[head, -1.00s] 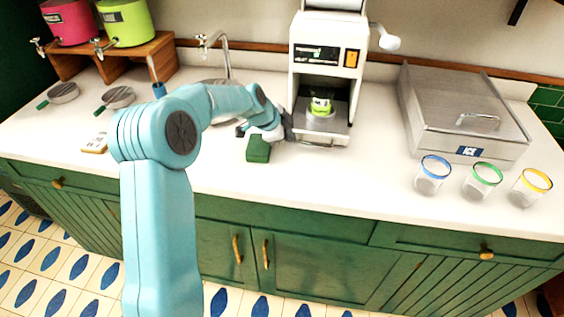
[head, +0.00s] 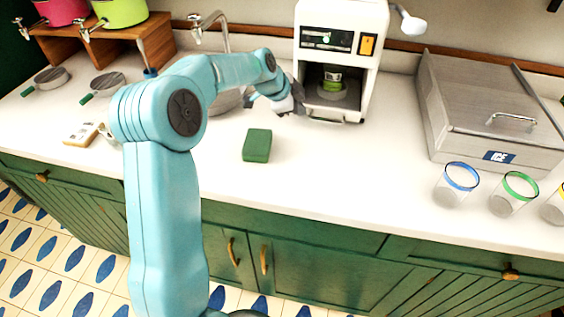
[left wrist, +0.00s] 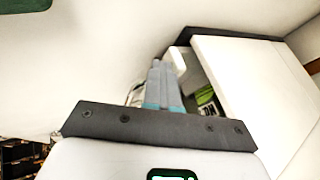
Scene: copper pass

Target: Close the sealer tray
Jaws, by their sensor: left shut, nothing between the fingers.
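The white sealer (head: 341,40) stands at the back of the counter with a dark front opening. A cup with a green band (head: 332,82) sits inside that opening, and it also shows in the left wrist view (left wrist: 206,97). The sealer tray (head: 336,120) shows at the base of the opening, its front close to the machine's face. My left gripper (head: 298,104) is shut and empty at the left front edge of the sealer; whether it touches the tray I cannot tell. Its closed fingers (left wrist: 163,85) point toward the machine in the wrist view. My right gripper is out of view.
A green block (head: 257,145) lies on the counter in front of the sealer. A steel ICE bin (head: 490,105) stands at right, with rimmed glasses, one blue (head: 456,185) and one green (head: 513,194), before it. A tap (head: 212,25) is behind my arm.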

